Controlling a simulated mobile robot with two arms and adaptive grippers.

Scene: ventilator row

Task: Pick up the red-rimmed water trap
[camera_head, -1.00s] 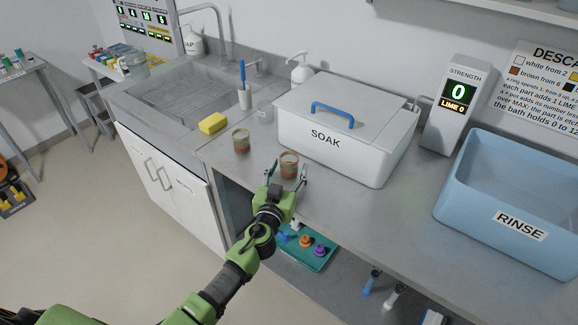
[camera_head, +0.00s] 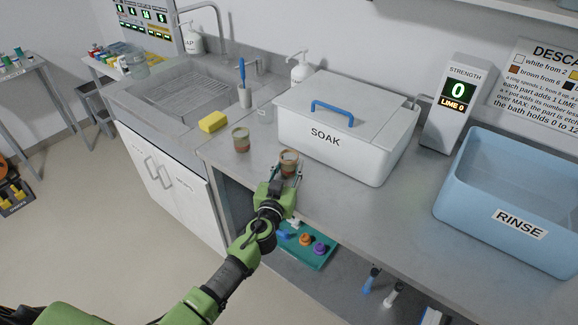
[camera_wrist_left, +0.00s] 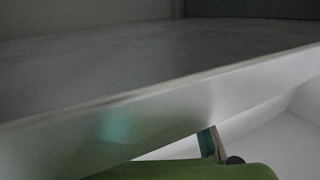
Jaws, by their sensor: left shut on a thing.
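A small clear cup-like water trap with a reddish-brown rim and contents (camera_head: 289,158) stands upright near the front edge of the grey counter, in front of the SOAK box. My left gripper (camera_head: 287,173) is shut on this water trap from the front, low on its body. A similar trap (camera_head: 240,140) stands to its left, apart from it, with a paler rim. The left wrist view shows mostly the counter edge and part of my green gripper; the trap is not visible there. My right gripper is not in view.
The white SOAK box (camera_head: 345,145) with a blue handle stands just behind the held trap. A yellow sponge (camera_head: 213,122) lies by the sink. A blue RINSE tub (camera_head: 520,190) is at right. A teal tray (camera_head: 318,256) with coloured parts sits below the counter.

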